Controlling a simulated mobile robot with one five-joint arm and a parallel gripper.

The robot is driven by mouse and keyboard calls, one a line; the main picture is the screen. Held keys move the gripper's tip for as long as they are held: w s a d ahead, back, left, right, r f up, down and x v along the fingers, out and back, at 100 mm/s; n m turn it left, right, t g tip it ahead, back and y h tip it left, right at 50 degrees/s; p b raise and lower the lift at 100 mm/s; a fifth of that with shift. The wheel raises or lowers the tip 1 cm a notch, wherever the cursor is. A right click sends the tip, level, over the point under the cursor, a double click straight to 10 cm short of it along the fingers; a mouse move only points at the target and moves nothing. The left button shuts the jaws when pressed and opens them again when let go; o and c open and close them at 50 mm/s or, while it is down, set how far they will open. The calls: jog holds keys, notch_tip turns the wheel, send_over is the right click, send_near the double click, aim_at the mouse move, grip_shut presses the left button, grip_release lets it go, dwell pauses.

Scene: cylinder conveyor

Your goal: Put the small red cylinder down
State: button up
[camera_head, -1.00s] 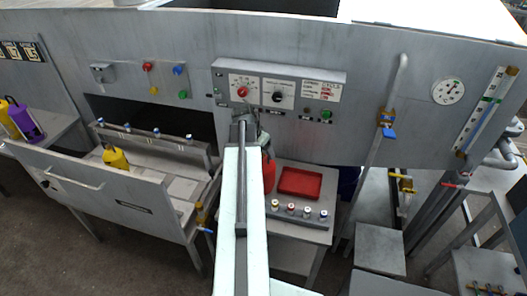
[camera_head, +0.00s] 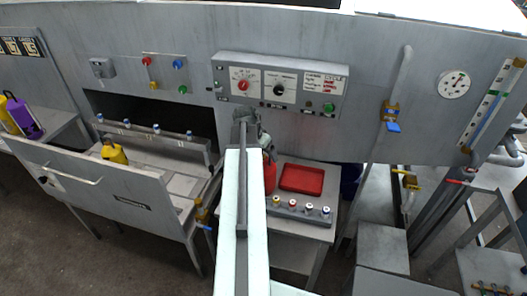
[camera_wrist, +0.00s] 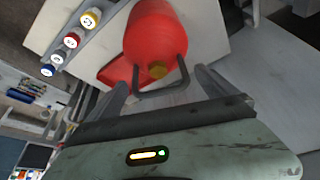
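The small red cylinder (camera_head: 270,176) shows in the head view just right of my arm, partly hidden by it, at the left of the grey side table. In the wrist view the red cylinder (camera_wrist: 156,35) is large at upper middle, with a grey loop handle and a yellow fitting at its near end. My gripper (camera_wrist: 160,79) has its two fingers spread on either side of the handle, with visible gaps to both. The cylinder appears to rest on the pale table surface; its base is hidden. In the head view my gripper (camera_head: 245,122) is mostly hidden behind my arm.
A red tray (camera_head: 302,179) lies right of the cylinder. A grey strip with coloured round knobs (camera_head: 292,207) runs along the table's front. The control panel (camera_head: 280,85) is on the machine wall behind my gripper. A yellow cylinder (camera_head: 115,153) stands in the left bay.

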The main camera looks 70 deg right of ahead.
jog(key=p+v, duration=1.1)
jog(key=v, duration=0.1)
jog(key=shift+r, duration=0.2)
jog(key=shift+f, duration=0.1)
jog(key=w+a+f+n+t+y, duration=0.15)
jog(key=w+a+n, duration=0.75)
jog(key=w+a, duration=1.4)
jog(key=w+a+n+y, duration=0.1)
jog(key=w+a+n, duration=0.2)
jog(key=a, duration=0.9)
jog(key=w+a+n, duration=0.2)
jog(key=a+n, duration=0.3)
jog(key=a, duration=0.7)
jog(key=w+a+n+y, duration=0.1)
jog(key=w+a+n, duration=0.2)
jog(key=a, duration=1)
jog(key=shift+w+n+y, duration=0.35)
jog(key=shift+n, duration=0.65)
jog(key=shift+o, duration=0.4)
jog(key=shift+f, duration=0.15)
